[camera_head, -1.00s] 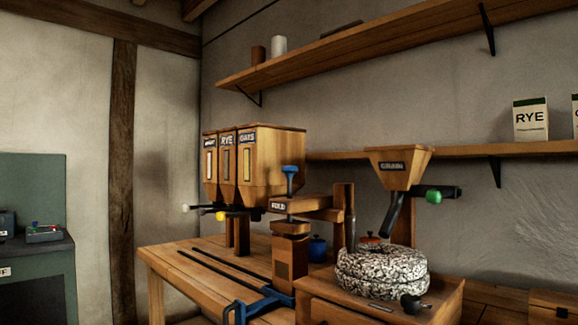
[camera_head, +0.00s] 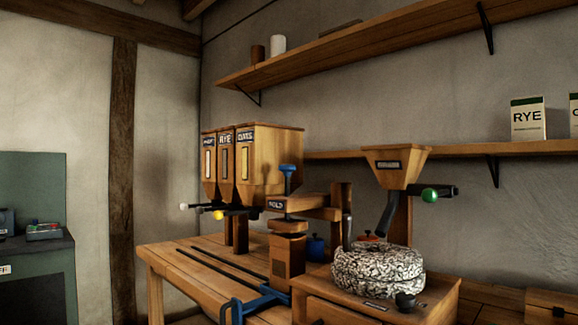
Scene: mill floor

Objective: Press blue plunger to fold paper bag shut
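The blue plunger (camera_head: 287,178) stands upright on top of the wooden fold press (camera_head: 301,205), which has a dark label on its front. Below the press arm is a wooden block-like column (camera_head: 288,250); I cannot tell whether part of it is the paper bag. Neither of my grippers shows in the head view.
Grain hoppers (camera_head: 255,165) with labels stand behind the press on the wooden bench (camera_head: 170,255). A blue bar handle (camera_head: 250,304) sits at the bench front. A speckled millstone (camera_head: 378,272) under a grain funnel (camera_head: 397,165) stands to the right. Rye bags (camera_head: 528,120) sit on a shelf.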

